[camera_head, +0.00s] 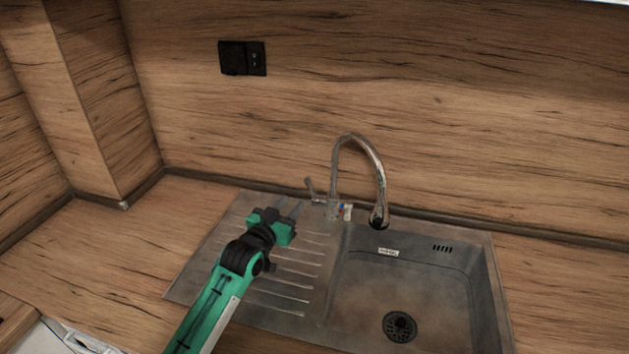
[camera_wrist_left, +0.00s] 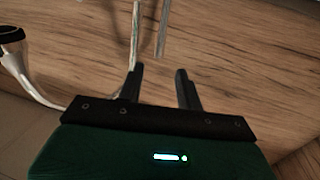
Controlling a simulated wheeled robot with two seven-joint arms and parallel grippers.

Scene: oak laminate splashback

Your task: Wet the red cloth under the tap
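A chrome tap (camera_head: 378,172) with a high curved spout stands at the back of the metal sink (camera_head: 474,315). Its side lever (camera_head: 311,187) is on the left. No water shows under the spout. My left gripper (camera_head: 289,209) is above the ribbed drainboard, left of the tap and close to the lever, pointing toward the back wall. In the left wrist view its two dark fingers (camera_wrist_left: 159,73) are apart with nothing between them. The curved spout (camera_wrist_left: 28,82) shows there at the left edge. I see no red cloth in either view. My right gripper is out of view.
The ribbed drainboard (camera_head: 229,257) is left of the basin, and the basin is empty with a dark drain (camera_head: 399,325). A wood splashback (camera_head: 480,100) closes off the back, with a black socket (camera_head: 242,58). Wooden counter (camera_head: 130,255) lies clear at the left.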

